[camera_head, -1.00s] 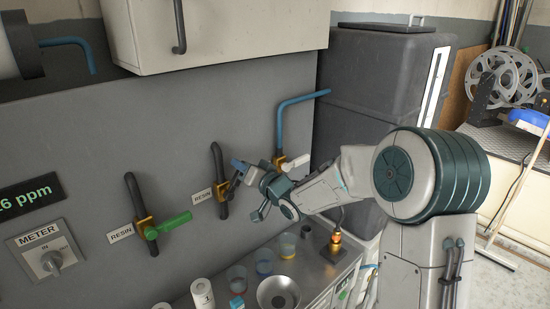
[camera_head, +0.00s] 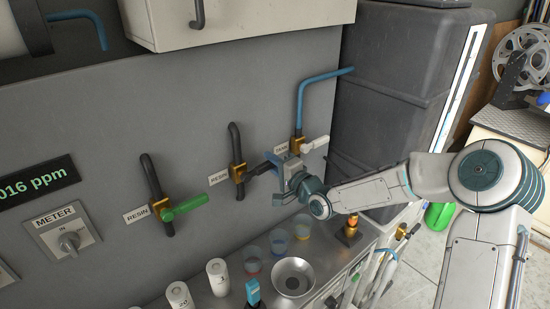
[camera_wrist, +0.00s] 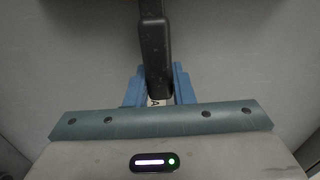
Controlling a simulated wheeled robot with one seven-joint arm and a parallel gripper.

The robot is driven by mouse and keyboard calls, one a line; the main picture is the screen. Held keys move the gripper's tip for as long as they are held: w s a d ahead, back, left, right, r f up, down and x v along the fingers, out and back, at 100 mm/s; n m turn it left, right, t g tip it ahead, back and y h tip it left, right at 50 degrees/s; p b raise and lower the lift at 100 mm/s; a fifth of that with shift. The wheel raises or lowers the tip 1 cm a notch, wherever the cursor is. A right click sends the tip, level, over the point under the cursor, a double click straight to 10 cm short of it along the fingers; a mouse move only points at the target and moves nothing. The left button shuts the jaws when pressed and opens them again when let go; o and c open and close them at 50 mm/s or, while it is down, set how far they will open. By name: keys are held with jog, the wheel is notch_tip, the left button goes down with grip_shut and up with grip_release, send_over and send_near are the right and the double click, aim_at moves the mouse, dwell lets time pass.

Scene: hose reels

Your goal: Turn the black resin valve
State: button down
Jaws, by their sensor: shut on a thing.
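The black resin valve has a brass body (camera_head: 238,172) on a dark vertical pipe, beside a RESIN label. Its black handle (camera_head: 262,168) points right and slightly up from the body. My gripper (camera_head: 277,162) is shut on the handle's outer end. In the wrist view, the black handle (camera_wrist: 155,50) comes down from the top between the blue fingers of my gripper (camera_wrist: 158,88). The fingers hide part of the handle's tip, and the label behind is mostly covered.
A green-handled resin valve (camera_head: 183,209) is to the left, and a white-handled TANK valve (camera_head: 314,144) is close on the right. Cups, bottles and a metal bowl (camera_head: 293,278) stand on the counter below. A dark grey tank (camera_head: 390,100) stands behind my arm.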

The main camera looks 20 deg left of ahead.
jog(key=shift+s+f+m, duration=0.15)
jog(key=shift+f+m, duration=0.35)
jog(key=shift+f, duration=0.2)
jog(key=c, duration=1.2)
grip_release()
jog(key=shift+c, duration=0.2)
jog(key=shift+s+d, duration=0.1)
jog(key=shift+d, duration=0.15)
jog(key=b+v, duration=0.1)
jog(key=v, duration=1.2)
jog(key=shift+s+r+b, duration=0.15)
jog(key=shift+r+b, duration=0.05)
jog(key=shift+b, duration=0.15)
jog(key=shift+d, duration=0.1)
